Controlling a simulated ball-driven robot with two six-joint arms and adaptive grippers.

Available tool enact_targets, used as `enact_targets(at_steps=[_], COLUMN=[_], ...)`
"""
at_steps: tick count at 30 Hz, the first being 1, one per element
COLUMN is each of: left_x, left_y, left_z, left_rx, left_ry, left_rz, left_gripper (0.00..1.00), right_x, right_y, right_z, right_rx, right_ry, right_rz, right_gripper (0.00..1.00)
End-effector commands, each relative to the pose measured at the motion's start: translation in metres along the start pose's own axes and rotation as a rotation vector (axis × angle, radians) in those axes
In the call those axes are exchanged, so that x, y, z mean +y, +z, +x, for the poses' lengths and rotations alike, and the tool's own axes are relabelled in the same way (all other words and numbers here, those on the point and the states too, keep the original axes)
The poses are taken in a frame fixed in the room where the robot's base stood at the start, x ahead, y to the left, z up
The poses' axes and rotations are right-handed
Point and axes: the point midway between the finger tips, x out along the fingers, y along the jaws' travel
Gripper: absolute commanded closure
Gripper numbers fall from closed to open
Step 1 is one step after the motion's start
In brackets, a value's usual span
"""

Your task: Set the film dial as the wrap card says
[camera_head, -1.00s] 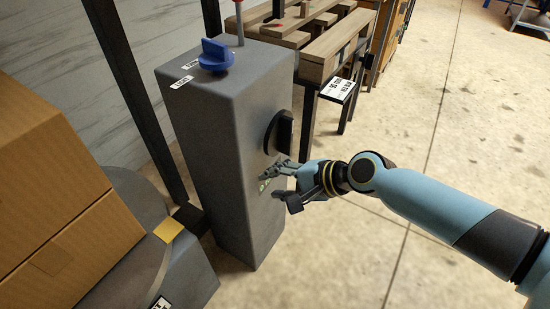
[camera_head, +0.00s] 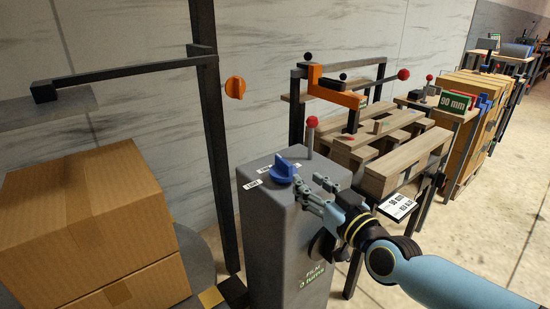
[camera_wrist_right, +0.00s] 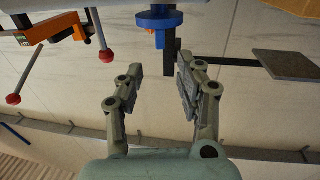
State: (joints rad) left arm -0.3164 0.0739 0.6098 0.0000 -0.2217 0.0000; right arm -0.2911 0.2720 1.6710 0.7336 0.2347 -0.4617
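A grey cabinet (camera_head: 272,230) stands in the middle of the head view. A blue knob (camera_head: 285,170) with a raised grip sits on its top, beside small white labels; it also shows at the top of the right wrist view (camera_wrist_right: 156,20). A black dial (camera_head: 318,245) on the cabinet's side is partly hidden by my right arm, above a label (camera_head: 313,284) reading "FILM" and a blurred second line. My right gripper (camera_head: 318,190) is open and empty, just right of the blue knob and apart from it. My left gripper is out of view.
A red-topped lever (camera_head: 312,124) rises behind the knob. Cardboard boxes (camera_head: 80,215) and a black post (camera_head: 216,150) stand left. Wooden pallets (camera_head: 405,160) under an orange bracket (camera_head: 335,92) stand behind right. Floor at right is open.

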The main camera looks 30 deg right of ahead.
Motion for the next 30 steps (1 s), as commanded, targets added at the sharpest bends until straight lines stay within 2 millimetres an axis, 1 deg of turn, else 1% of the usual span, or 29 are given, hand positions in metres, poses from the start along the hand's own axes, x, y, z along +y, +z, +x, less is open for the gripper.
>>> enact_targets(at_steps=[1, 3, 6, 8, 10, 15, 18, 20, 28, 29, 30], left_x=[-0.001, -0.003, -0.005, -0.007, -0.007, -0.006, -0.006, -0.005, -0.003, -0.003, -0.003], left_y=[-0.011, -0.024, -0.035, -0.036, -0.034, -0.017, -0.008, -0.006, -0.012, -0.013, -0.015], left_z=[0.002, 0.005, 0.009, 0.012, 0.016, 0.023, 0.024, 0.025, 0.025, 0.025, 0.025], left_rx=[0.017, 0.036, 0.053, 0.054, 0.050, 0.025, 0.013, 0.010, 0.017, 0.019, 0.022], left_ry=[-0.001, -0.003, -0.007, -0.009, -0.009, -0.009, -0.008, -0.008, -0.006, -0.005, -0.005], left_rz=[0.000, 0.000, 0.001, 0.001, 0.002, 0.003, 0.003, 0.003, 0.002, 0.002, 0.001], left_gripper=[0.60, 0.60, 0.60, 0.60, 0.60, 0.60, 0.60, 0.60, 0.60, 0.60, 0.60], right_x=[0.000, 0.000, 0.000, 0.000, 0.000, 0.000, -0.001, -0.001, -0.001, -0.001, -0.001], right_y=[0.000, 0.001, 0.002, 0.002, 0.003, 0.003, 0.003, 0.003, 0.002, 0.002, 0.002], right_z=[0.007, 0.018, 0.038, 0.051, 0.065, 0.090, 0.099, 0.101, 0.103, 0.103, 0.103], right_rx=[0.003, 0.003, 0.003, 0.002, 0.002, -0.001, -0.002, -0.003, -0.003, -0.003, -0.003], right_ry=[0.001, 0.000, 0.001, 0.000, 0.000, 0.000, -0.001, -0.001, -0.001, -0.001, -0.001], right_rz=[-0.001, 0.001, 0.002, 0.002, 0.002, 0.003, 0.003, 0.003, 0.004, 0.004, 0.004], right_gripper=[0.63, 0.63, 0.63, 0.63, 0.63, 0.63, 0.63, 0.63, 0.63, 0.66, 0.71])
